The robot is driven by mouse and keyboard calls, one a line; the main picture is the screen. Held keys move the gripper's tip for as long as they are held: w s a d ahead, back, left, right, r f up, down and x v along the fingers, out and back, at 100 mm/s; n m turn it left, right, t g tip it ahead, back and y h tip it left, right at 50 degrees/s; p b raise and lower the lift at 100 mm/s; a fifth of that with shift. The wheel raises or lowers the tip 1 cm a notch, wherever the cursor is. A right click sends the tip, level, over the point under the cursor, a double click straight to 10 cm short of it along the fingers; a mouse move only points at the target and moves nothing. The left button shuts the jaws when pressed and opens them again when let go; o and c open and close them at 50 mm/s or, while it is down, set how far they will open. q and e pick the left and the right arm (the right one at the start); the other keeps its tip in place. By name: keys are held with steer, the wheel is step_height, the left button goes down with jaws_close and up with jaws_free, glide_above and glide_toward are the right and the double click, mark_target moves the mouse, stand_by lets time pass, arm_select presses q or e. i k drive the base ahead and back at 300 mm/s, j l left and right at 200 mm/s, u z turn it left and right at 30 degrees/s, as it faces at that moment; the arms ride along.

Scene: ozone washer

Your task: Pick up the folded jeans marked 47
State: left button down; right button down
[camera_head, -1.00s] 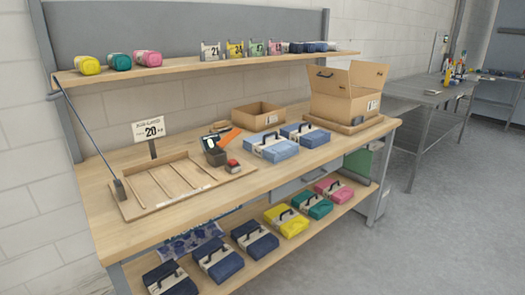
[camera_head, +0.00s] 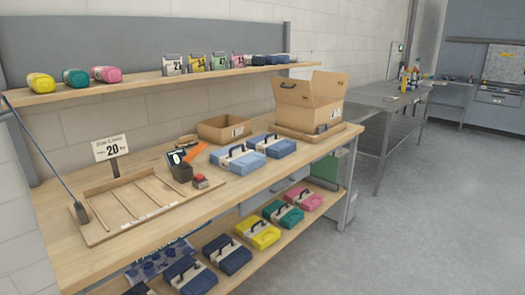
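Several folded bundles with pale bands and dark handles are in the head view, and no number 47 is readable on any of them. Dark blue bundles (camera_head: 227,256) lie on the lower shelf, beside a yellow one (camera_head: 258,233), a green one (camera_head: 284,214) and a pink one (camera_head: 305,199). Which of these is the jeans marked 47 I cannot tell. Neither of my grippers shows.
The workbench (camera_head: 65,252) holds a divided wooden tray (camera_head: 93,238), a sign reading 20 (camera_head: 110,148), a small box (camera_head: 224,128) and an open carton (camera_head: 305,100). An upper shelf (camera_head: 150,78) carries rolls and number cards. The grey floor (camera_head: 430,220) at right is clear.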

mark_target(274, 147)
steer(key=i+l+z, duration=0.2)
steer(key=i, duration=0.4)
steer(key=i+l+z, duration=0.2)
steer(key=i, duration=0.4)
